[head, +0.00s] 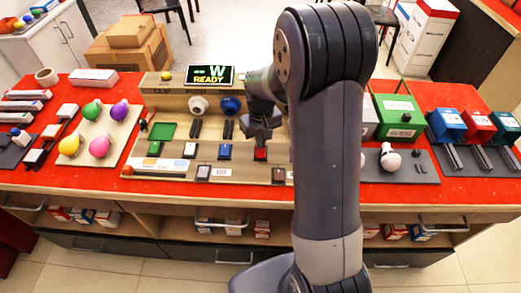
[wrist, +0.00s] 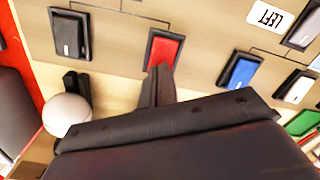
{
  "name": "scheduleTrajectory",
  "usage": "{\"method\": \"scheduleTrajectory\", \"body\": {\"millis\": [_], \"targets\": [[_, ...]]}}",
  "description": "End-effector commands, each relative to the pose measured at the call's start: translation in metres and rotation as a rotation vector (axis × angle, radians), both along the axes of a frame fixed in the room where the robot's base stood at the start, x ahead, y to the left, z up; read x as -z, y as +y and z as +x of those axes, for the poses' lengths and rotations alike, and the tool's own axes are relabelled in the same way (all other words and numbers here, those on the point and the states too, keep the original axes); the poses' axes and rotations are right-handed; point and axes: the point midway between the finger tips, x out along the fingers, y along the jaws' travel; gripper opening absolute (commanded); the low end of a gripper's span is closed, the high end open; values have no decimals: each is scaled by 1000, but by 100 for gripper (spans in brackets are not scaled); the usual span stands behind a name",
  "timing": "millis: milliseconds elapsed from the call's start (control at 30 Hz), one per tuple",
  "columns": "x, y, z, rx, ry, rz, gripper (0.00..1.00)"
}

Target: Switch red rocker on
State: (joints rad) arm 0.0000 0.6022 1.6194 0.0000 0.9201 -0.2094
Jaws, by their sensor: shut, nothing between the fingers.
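The red rocker (head: 260,154) sits on the beige control panel (head: 215,165), below my gripper in the head view. In the wrist view the red rocker (wrist: 164,52) is a red rectangle in a dark frame. My gripper (head: 262,138) is shut and empty. Its fingertips (wrist: 160,72) show at the lower edge of the red rocker in the wrist view. I cannot tell whether they touch it or hover just above. My arm hides the right part of the panel in the head view.
A blue rocker (wrist: 239,72) and a black rocker (wrist: 70,35) flank the red one. A white knob (wrist: 66,112) lies left of the fingers. A display (head: 210,75) reads "W READY". Coloured bulbs (head: 99,147) stand left, and coloured boxes (head: 479,127) stand right.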

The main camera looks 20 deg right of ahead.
Motion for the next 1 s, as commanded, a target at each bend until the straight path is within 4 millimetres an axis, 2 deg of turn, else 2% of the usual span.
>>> {"method": "scheduleTrajectory", "body": {"millis": [467,1000], "targets": [[4,0,0,0,1,0,0],[-37,0,0,0,-1,0,0]]}}
